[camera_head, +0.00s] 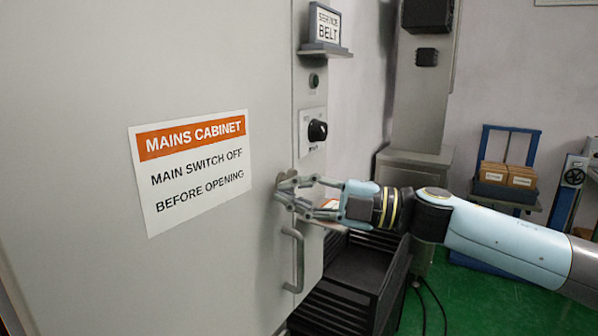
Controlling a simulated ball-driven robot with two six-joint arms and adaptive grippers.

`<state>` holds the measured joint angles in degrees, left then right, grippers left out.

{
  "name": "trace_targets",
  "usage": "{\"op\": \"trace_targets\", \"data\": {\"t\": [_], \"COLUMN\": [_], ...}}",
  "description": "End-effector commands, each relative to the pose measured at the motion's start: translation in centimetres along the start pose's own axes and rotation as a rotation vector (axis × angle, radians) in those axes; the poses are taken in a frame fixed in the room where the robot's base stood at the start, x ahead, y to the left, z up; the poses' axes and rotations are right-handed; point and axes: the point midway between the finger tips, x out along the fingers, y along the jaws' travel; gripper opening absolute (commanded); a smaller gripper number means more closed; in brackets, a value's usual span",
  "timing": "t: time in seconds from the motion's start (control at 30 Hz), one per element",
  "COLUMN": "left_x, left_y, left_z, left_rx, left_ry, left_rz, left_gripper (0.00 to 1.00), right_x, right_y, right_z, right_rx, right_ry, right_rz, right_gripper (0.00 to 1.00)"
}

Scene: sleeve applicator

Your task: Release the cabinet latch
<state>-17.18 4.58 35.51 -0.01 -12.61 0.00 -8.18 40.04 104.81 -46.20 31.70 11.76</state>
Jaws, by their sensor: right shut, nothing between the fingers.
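The grey mains cabinet (90,90) fills the left of the head view, its large flat door facing me. A vertical bar handle (297,260) stands on the door near its right edge. A small round metal part (287,180), perhaps the latch, shows just above the handle at my fingertips. My right gripper (288,188) reaches in from the right and is shut with nothing held. Its fingertips are at or very close to this part; I cannot tell whether they touch. The fingers hide some of the door edge. My left gripper is not in view.
A black rotary switch (317,130) sits on a panel above my gripper, under a "Service Belt" sign (327,24) on a shelf. A dark slatted unit (345,285) stands below my right arm. A blue cart (508,165) with boxes stands behind on green floor.

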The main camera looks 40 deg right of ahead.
Motion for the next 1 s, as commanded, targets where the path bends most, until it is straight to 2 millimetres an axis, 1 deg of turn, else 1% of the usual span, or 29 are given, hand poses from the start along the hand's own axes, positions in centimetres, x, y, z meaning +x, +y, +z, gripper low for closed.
{"op": "trace_targets", "data": {"t": [0.1, 0.27, 1.0], "left_x": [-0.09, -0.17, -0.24], "left_y": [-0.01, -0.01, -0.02], "left_z": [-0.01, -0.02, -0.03], "left_rx": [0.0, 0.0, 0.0], "left_ry": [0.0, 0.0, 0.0], "left_rz": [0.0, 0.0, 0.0], "left_gripper": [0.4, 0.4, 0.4], "right_x": [-0.03, -0.07, -0.13], "right_y": [-0.19, -0.44, -0.76], "right_z": [0.11, 0.23, 0.4], "right_rx": [-0.084, -0.168, -0.16], "right_ry": [-0.001, 0.0, -0.001], "right_rz": [-0.03, -0.059, -0.056], "right_gripper": [0.0, 0.0, 0.0]}}
